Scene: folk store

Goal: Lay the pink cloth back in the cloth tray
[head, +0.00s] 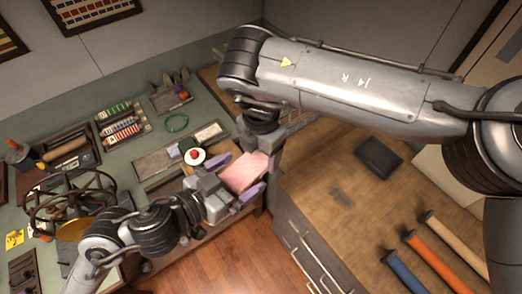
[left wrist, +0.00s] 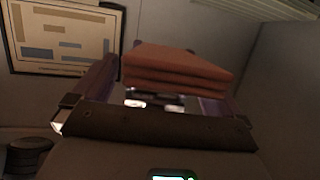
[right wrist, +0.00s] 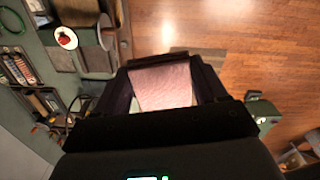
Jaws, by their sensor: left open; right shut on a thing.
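The pink cloth (head: 243,174) is folded into a thick layered pad and held in the air off the bench edge. My right gripper (right wrist: 166,75) is shut on it; the cloth fills the space between its fingers in the right wrist view. My left gripper (head: 238,178) is open, its purple fingers on either side of the cloth. The left wrist view shows the cloth's stacked layers (left wrist: 178,70) beyond and between these fingers; contact is unclear. A shallow tray (head: 152,163) lies on the green bench behind the left gripper; I cannot tell whether it is the cloth tray.
A red-and-white round item (head: 194,156) stands beside the tray. A green ring (head: 176,122), racks of small bottles (head: 120,128) and a spoked wheel (head: 72,203) are on the green bench. A wooden counter at right bears a dark pad (head: 378,157) and coloured rolls. Open floor lies between.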

